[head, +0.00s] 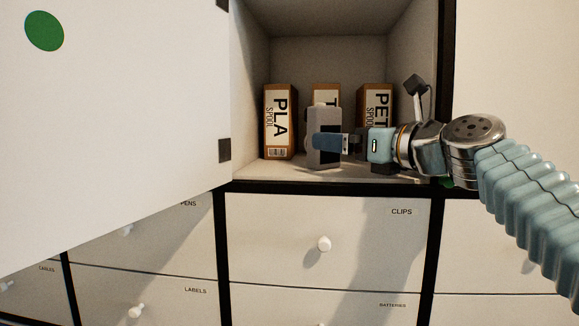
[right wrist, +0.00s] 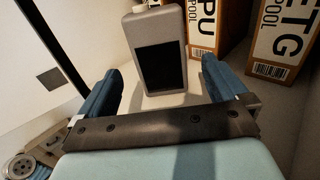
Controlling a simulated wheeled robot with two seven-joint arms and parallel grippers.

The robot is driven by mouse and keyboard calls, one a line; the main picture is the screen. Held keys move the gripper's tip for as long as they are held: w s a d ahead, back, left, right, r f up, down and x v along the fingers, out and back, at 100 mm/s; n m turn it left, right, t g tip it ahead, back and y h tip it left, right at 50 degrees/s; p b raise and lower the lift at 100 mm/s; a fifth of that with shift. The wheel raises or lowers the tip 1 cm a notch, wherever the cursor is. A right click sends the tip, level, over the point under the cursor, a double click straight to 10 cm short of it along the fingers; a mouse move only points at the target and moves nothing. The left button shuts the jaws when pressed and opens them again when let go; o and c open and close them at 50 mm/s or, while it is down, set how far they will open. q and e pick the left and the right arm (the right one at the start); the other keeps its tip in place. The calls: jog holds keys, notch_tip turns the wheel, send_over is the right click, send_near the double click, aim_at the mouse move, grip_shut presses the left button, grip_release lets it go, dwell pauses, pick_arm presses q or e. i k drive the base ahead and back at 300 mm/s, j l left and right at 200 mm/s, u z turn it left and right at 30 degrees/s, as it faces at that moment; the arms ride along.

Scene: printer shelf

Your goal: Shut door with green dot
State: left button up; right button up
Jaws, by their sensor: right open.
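The white door (head: 120,110) with a green dot (head: 44,31) stands wide open at the left of the head view, hinged at the left side of the shelf compartment (head: 330,50). My right gripper (head: 328,144) reaches into the compartment from the right. In the right wrist view its two blue fingers (right wrist: 160,88) are spread apart, with a grey bottle (right wrist: 158,50) with a dark panel just beyond and between them. The bottle also stands upright on the compartment floor in the head view (head: 324,125). I cannot tell whether the fingers touch it. My left gripper is not in view.
Spool boxes stand behind the bottle: a PLA box (head: 279,122) at left, a partly hidden middle box (head: 326,94), and a PET box (head: 375,105) at right. Drawers, including a CLIPS drawer (head: 280,225) with a round knob, lie below the compartment.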

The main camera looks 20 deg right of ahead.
aim_at(115, 115)
jog(key=k+j, duration=0.8)
jog(key=j, duration=0.1)
